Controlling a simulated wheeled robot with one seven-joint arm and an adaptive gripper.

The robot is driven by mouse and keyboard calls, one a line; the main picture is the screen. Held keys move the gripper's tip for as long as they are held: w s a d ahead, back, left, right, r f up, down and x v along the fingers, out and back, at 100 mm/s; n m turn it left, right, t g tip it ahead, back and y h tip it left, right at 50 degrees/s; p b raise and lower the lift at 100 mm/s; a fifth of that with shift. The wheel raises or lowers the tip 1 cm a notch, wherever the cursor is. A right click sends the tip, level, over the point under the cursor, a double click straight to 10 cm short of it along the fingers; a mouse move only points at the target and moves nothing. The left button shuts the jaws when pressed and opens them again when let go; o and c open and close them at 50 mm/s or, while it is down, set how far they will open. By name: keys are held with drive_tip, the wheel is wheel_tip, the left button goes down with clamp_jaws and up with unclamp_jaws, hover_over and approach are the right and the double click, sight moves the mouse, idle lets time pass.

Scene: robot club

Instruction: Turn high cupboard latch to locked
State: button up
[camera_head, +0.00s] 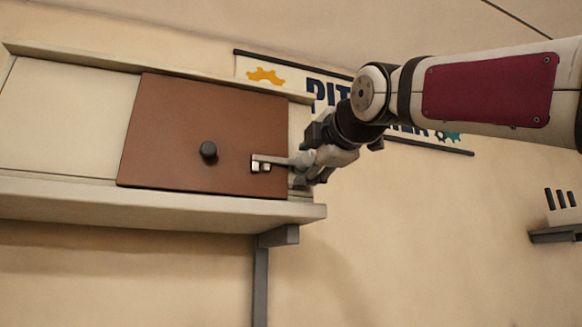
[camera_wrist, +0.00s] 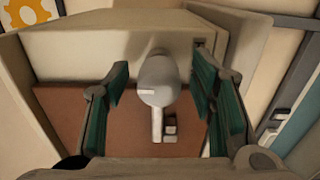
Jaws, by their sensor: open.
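The high cupboard's brown door (camera_head: 180,130) has a grey latch lever (camera_head: 277,159) across its right edge, reaching toward a small pale catch (camera_head: 261,168). In the wrist view, the latch's rounded grey hub (camera_wrist: 158,78) sits between my fingers, and its narrow arm (camera_wrist: 157,125) points down the picture over the brown door, beside the catch (camera_wrist: 170,128). Whether the arm is seated in the catch is unclear. My gripper (camera_head: 306,166) is at the cupboard's right end. In the wrist view, my gripper (camera_wrist: 160,72) is open, its teal pads on either side of the hub with visible gaps.
A black knob (camera_head: 208,150) sticks out of the door. The cupboard rests on a pale shelf (camera_head: 150,212) with a grey bracket (camera_head: 279,236) below. A wall banner (camera_head: 268,76) hangs behind my arm. A small shelf (camera_head: 556,234) is at the far right.

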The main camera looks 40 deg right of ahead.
drive_tip(key=v, duration=1.2)
drive_tip(key=w+a+f+m+g+y, duration=0.1)
drive_tip(key=a+f+m+g, duration=0.2)
drive_tip(key=f, duration=0.8)
drive_tip(key=w+a+f+m+g+y, duration=0.1)
drive_tip(key=a+f+m+g+y, duration=0.15)
drive_tip(key=f, duration=0.95)
drive_tip(key=w+a+f+m+g+y, duration=0.15)
drive_tip(key=a+f+m, duration=0.25)
drive_tip(key=f, duration=0.7)
drive_tip(key=s+a+f+m+g, duration=0.1)
drive_tip(key=s+f+m+g, duration=0.1)
drive_tip(key=f, duration=0.5)
drive_tip(key=s+a+f+m+g, duration=0.2)
drive_tip(key=s+f+m, duration=0.1)
drive_tip(key=f, duration=0.5)
drive_tip(key=shift+s+a+g, duration=0.3)
drive_tip(key=shift+s+g, duration=0.1)
drive_tip(key=shift+s, duration=0.3)
drive_tip(key=shift+m, duration=0.25)
